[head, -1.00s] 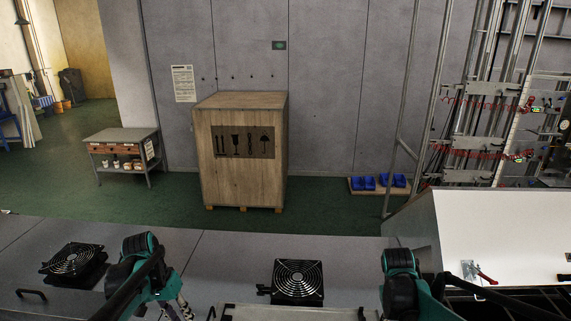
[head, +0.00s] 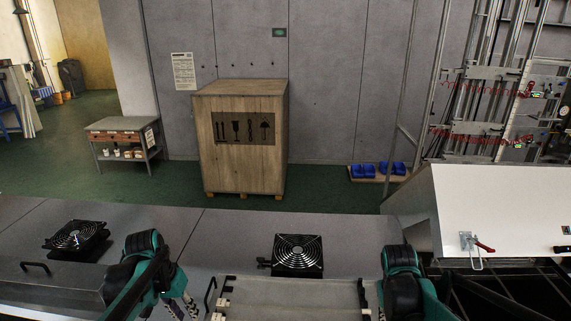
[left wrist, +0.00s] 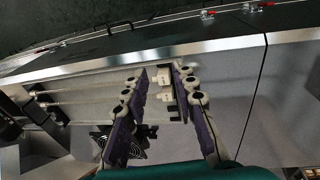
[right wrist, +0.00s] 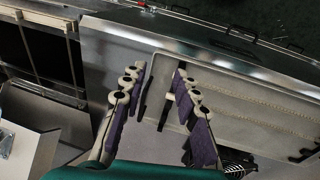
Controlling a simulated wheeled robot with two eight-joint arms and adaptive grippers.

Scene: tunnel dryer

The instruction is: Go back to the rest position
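My left gripper (head: 182,308) shows at the bottom of the head view, partly cut off by the frame edge. In the left wrist view (left wrist: 158,80) its two fingers stand apart with nothing held between them. My right arm shows at the bottom right of the head view, but its fingers are hidden there. In the right wrist view my right gripper (right wrist: 160,80) has its fingers apart and empty. A grey tray (head: 290,293) with black handles and white blocks lies on the grey surface between my arms.
Two black fans sit on the grey surface, one at left (head: 76,236) and one behind the tray (head: 297,255). A white sloped panel with a red-handled clamp (head: 478,245) stands at right. A wooden crate (head: 240,140) and a small table (head: 122,125) stand on the green floor beyond.

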